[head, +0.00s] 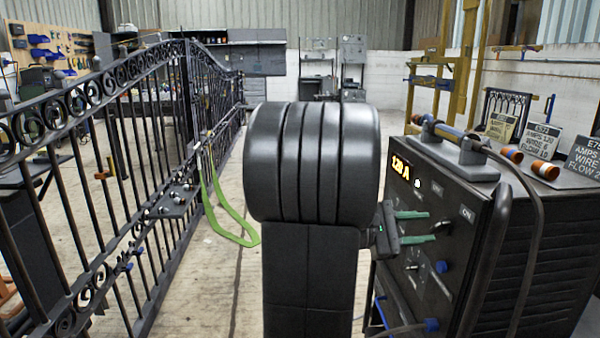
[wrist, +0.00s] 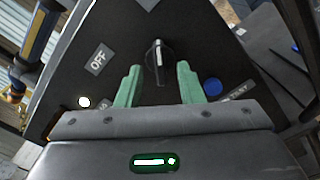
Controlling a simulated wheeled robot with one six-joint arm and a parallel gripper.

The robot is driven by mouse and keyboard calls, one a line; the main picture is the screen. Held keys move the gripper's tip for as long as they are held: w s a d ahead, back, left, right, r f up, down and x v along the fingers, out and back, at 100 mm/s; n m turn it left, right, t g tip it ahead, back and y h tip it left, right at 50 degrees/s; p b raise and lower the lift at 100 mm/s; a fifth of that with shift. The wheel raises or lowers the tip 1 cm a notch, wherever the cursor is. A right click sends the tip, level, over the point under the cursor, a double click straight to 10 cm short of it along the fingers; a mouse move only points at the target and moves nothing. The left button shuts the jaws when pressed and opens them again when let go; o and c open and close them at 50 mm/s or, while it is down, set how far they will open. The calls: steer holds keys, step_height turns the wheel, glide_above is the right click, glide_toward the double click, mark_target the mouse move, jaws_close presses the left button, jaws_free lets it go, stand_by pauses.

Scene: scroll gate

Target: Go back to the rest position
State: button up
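My gripper (head: 425,227) is at the right, in front of the face of a black welding machine (head: 470,235). Its two green fingers stand apart, and in the wrist view my gripper (wrist: 157,82) is open and empty. An OFF label (wrist: 99,59) is left of the knob, and a blue button (wrist: 212,86) is to the right. The display (head: 402,170) glows orange. My large dark arm link hides the middle of the head view.
A black scroll gate (head: 120,150) fills the left.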

mark_target(435, 226)
steer(key=a+p, duration=0.2)
steer(key=a, duration=0.9)
steer(key=d+b, duration=0.3)
steer(key=d, duration=1.1)
steer(key=shift+w+d+r+p, duration=0.1)
steer(key=shift+r+p, duration=0.15)
steer(key=shift+p, duration=0.45)
steer(key=shift+n+p, duration=0.45)
steer(key=shift+n, duration=0.05)
steer(key=n+p, duration=0.5)
steer(key=p, duration=0.1)
steer(key=shift+w+p, duration=0.1)
steer(key=shift+p, duration=0.25)
steer(key=shift+f+n+p, duration=0.1)
steer(key=shift+n+p, duration=0.8)
steer(key=shift+f, duration=0.1)
